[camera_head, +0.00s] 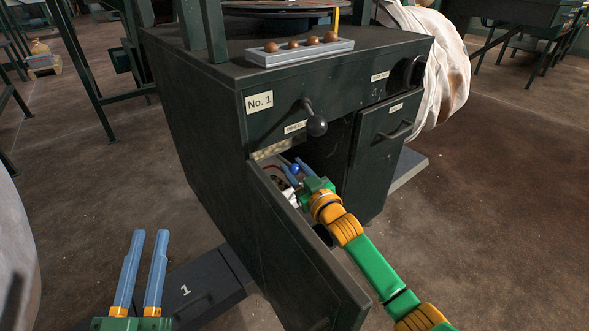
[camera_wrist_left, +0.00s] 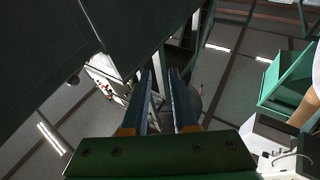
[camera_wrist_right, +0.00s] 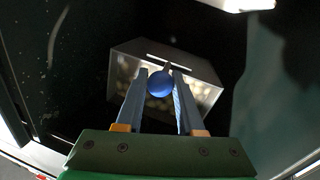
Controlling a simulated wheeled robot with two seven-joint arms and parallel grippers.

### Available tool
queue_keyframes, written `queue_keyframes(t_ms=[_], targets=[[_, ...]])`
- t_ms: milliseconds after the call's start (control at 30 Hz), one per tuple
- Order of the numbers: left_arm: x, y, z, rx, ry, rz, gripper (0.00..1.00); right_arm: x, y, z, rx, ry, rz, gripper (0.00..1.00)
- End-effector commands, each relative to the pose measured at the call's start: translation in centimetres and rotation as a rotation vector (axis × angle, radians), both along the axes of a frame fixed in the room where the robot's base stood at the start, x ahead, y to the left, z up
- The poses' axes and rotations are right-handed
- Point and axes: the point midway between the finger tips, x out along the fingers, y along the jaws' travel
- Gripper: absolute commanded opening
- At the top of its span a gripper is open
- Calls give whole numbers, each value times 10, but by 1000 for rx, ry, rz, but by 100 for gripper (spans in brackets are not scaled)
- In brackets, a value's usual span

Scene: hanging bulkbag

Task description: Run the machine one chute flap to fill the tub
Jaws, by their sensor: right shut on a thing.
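The dark green machine marked No. 1 (camera_head: 259,101) has its lower front door (camera_head: 300,255) swung open. My right gripper (camera_head: 291,165) reaches in behind the door and is shut on a blue ball knob (camera_wrist_right: 160,84); the knob also shows in the head view (camera_head: 295,169). Behind the knob, in the right wrist view, is a pale grey box-like opening (camera_wrist_right: 205,92) with several pale round pieces in it. I cannot tell whether this is the chute or the tub. My left gripper (camera_head: 151,234) is open and empty at the lower left.
A black-knobbed lever (camera_head: 316,124) sticks out of the machine's front. A tray of brown balls (camera_head: 300,48) sits on top. A second handled door (camera_head: 385,130) is closed. A dark plate marked 1 (camera_head: 185,291) lies low beside the open door. A white bag (camera_head: 440,70) hangs behind.

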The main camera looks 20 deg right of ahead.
Motion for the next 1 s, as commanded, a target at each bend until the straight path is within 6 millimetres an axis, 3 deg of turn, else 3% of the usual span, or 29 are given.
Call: queue_keyframes(t_ms=[167, 233, 400, 567, 767, 1000], targets=[[0, 0, 0, 1, 4, 0, 27, 0, 0, 0, 0, 2, 1, 0], [4, 1, -8, 17, 53, 5, 27, 0, 0, 1, -2, 6, 1, 0], [11, 6, -53, 68, 295, 26, 27, 0, 1, 4, -7, 21, 1, 0], [6, 14, -100, 118, 538, 43, 27, 0, 1, 5, -13, 36, 1, 0], [-17, 25, -155, 178, 837, 63, 27, 0, 1, 6, -20, 55, 1, 0], [-64, 41, -208, 244, 1185, 83, 27, 0, 0, 9, -29, 80, 1, 0]])
